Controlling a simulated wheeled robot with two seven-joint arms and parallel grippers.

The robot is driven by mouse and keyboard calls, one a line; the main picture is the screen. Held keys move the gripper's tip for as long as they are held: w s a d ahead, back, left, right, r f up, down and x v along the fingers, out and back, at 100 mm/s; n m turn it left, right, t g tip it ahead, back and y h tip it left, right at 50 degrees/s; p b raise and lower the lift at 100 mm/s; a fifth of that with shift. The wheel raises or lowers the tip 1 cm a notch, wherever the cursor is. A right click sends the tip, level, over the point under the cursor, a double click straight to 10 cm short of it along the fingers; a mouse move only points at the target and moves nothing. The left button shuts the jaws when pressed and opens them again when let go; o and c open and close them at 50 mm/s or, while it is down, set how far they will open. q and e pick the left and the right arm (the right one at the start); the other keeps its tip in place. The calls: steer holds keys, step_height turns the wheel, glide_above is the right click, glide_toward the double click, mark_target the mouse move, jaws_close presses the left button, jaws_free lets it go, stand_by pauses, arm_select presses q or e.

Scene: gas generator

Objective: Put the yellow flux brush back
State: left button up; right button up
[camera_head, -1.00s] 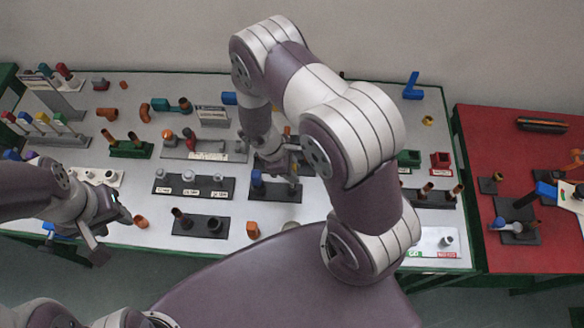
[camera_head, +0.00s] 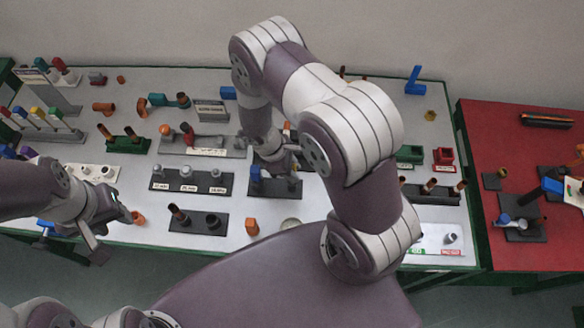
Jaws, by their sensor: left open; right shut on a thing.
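My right arm reaches down over the middle of the bench. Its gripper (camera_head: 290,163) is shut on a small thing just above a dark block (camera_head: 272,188). The fingers and my arm largely hide what is held, and I cannot make out its colour. A small blue piece (camera_head: 255,173) stands at the block's left end. My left gripper (camera_head: 108,220) is open and empty at the bench's front left.
A dark block with several grey knobs (camera_head: 190,185) lies left of my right gripper, with another dark block (camera_head: 197,222) in front. An orange piece (camera_head: 252,227) stands near the front edge. A red table (camera_head: 475,140) adjoins at the right. My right arm hides part of the bench.

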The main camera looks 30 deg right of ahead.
steer(key=shift+f+b, duration=0.4)
steer(key=shift+f, duration=0.15)
steer(key=o, duration=0.9)
steer(key=shift+o, duration=0.2)
steer(key=shift+r, duration=0.15)
